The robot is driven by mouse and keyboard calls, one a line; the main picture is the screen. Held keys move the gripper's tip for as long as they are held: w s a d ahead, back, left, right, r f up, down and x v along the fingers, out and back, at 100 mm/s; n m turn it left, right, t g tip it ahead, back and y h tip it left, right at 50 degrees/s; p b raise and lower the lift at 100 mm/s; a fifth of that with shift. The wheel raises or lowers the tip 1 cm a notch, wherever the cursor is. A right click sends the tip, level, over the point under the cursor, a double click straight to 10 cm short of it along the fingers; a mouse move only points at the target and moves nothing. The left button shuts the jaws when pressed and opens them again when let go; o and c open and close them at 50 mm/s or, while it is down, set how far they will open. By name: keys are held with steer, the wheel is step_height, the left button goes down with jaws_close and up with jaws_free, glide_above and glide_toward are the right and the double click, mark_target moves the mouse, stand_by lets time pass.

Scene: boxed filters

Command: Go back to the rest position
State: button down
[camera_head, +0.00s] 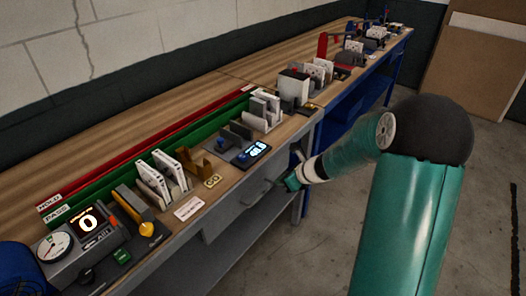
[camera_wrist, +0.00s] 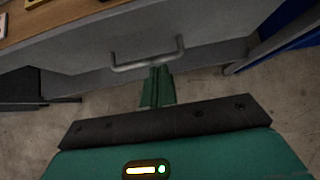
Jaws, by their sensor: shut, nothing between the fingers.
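My gripper (camera_head: 291,183) is at the end of my green arm, in front of the workbench, by the grey drawer (camera_head: 240,192). In the wrist view my gripper (camera_wrist: 157,72) has its green fingers together with nothing between them. The fingertips are close to the drawer's metal handle (camera_wrist: 147,55); I cannot tell if they touch it. The drawer front looks closed against the bench. In the head view the handle is partly hidden near the gripper.
A blue bench (camera_head: 345,105) stands farther back. Bare floor (camera_head: 330,235) lies right of the bench.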

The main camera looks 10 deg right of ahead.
steer(key=s+a+r+n+g+h, duration=0.1)
steer(key=s+a+r+n, duration=0.3)
steer(key=s+r+n, duration=0.3)
steer(key=s+a+r+n+g, duration=0.1)
steer(key=s+a+r+n, duration=0.4)
steer(key=r+n, duration=0.3)
steer(key=s+d+r+n+h, duration=0.1)
steer(key=s+r+n+h, duration=0.1)
steer(key=s+n, duration=0.4)
steer(key=s+r+n+h, duration=0.2)
steer(key=s+r+n, duration=0.2)
steer(key=s+n, duration=0.3)
steer(key=s, duration=0.4)
steer(key=shift+d+r, duration=0.4)
